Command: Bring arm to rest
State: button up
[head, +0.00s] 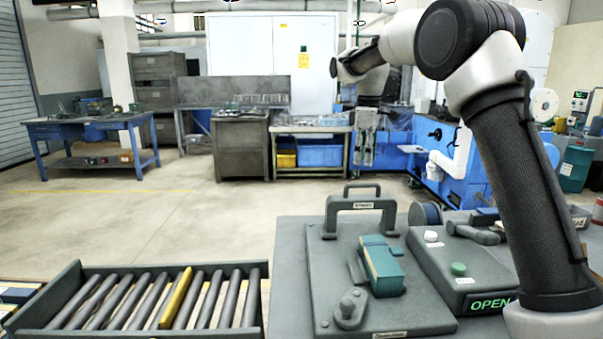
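My arm rises from the lower right, bends at the top and reaches left and away. My gripper (364,162) hangs at its end, pointing down, in front of the blue machine in the background. Its fingers look close together, but they are small and seen against clutter, so I cannot tell whether they are open or shut. I see no object held in it. It is well above and beyond the grey work table (290,290), apart from the things there.
A tray of dark rods with one yellow rod (177,298) stands at the lower left. A grey fixture with a handle (361,204) and a teal block (381,266) are on the table. A box with a green button (458,268) and an OPEN sign (490,304) is right.

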jog(key=s+d+m+t, duration=0.1)
jog(key=s+d+m, duration=0.3)
jog(key=s, duration=0.9)
jog(key=s+d+f+m+t, duration=0.1)
jog(key=s+d+m, duration=0.3)
jog(key=s, duration=1)
jog(key=s+d+m+t, duration=0.2)
jog(key=s+d+m, duration=0.2)
jog(key=s, duration=1)
jog(key=d, duration=0.2)
jog(key=shift+s+d+f+m, duration=0.25)
jog(key=shift+d+f+m, duration=0.05)
jog(key=shift+d+m, duration=0.1)
